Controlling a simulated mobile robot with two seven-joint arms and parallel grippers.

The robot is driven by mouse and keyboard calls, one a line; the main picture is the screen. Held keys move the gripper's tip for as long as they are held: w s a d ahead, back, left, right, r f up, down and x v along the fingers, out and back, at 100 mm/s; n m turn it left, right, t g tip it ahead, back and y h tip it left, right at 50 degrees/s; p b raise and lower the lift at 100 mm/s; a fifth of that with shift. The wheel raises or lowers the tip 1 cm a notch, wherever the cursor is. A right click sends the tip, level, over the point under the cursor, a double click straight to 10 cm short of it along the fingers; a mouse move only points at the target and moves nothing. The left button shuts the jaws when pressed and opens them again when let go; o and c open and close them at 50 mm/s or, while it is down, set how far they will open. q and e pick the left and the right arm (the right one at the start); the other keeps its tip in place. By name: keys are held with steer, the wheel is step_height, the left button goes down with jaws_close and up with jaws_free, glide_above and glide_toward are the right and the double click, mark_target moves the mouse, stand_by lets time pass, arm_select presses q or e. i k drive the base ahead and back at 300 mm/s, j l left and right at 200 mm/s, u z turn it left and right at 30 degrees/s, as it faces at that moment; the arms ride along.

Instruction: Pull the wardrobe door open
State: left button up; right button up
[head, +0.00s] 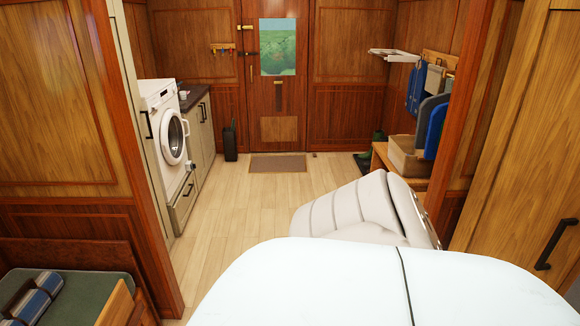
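A tall light-wood door (525,150), which looks like the wardrobe door, stands at the right edge of the head view. It appears closed and is cut off by the frame. Its black bar handle (556,244) is mounted at a slant in the picture, low on the door. Neither of my grippers is in view. A pale, segmented arm part of mine shows at lower centre-right, to the left of the door and apart from the handle in the picture.
A washing machine (166,135) and a counter (189,97) line the left wall. A bench (400,170) with a box (408,155) stands beyond the door. A green-cushioned seat (75,300) is at lower left. The wooden floor (235,200) between is clear.

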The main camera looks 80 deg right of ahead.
mark_target(521, 208)
steer(key=l+z, duration=0.1)
steer(key=z, duration=3.9)
